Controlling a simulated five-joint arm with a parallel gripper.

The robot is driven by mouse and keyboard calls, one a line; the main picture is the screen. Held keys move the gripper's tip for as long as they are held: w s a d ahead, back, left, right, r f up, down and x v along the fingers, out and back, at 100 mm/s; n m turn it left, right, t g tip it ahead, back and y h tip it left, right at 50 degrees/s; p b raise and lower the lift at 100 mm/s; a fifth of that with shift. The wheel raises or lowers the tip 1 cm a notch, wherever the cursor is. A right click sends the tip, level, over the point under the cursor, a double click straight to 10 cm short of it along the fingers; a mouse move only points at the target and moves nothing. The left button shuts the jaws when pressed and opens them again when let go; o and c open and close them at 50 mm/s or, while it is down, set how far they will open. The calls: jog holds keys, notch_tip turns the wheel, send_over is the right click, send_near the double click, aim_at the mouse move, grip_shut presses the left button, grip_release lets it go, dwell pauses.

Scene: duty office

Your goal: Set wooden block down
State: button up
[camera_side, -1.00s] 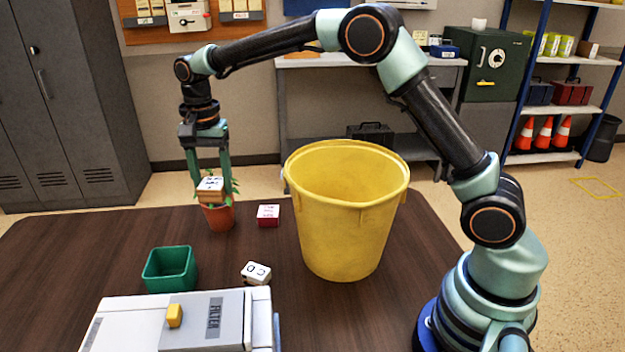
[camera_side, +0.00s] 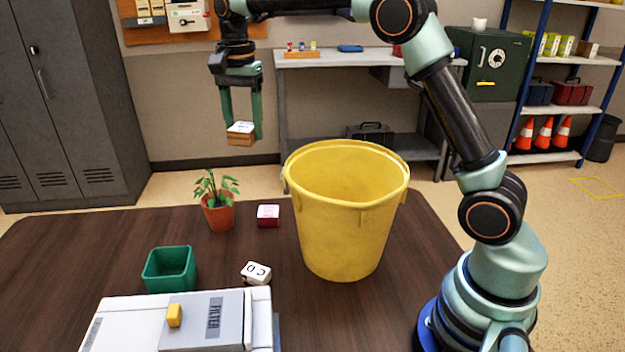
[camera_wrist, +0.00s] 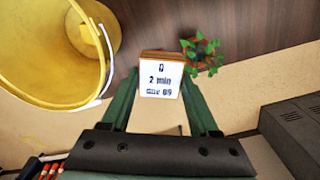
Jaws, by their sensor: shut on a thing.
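The wooden block (camera_side: 241,134) has a white printed label on its top. My gripper (camera_side: 243,130) is shut on it and holds it in the air, above and behind the plant pot in the side view. In the wrist view the block (camera_wrist: 161,75) sits between the two green fingers of my gripper (camera_wrist: 160,90), its label with print toward the camera. Nothing touches the block from below in the side view.
A potted plant (camera_side: 218,213), a red box with a pale top (camera_side: 268,215), a green bin (camera_side: 170,269), a white block with letters (camera_side: 256,272) and a tall yellow bucket (camera_side: 345,225) stand on the dark table (camera_side: 80,245). A white filter machine (camera_side: 190,318) is at the front.

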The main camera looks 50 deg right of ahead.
jog(key=s+d+m, duration=0.4)
jog(key=d, duration=0.8)
jog(key=m, duration=0.9)
send_over(405, 212)
notch_tip(405, 212, down, 5)
notch_tip(405, 212, down, 20)
jog(key=shift+a+f, duration=0.1)
jog(key=shift+f, duration=0.1)
jog(key=shift+f, duration=0.15)
jog(key=o, duration=1.4)
jog(key=shift+c, duration=0.2)
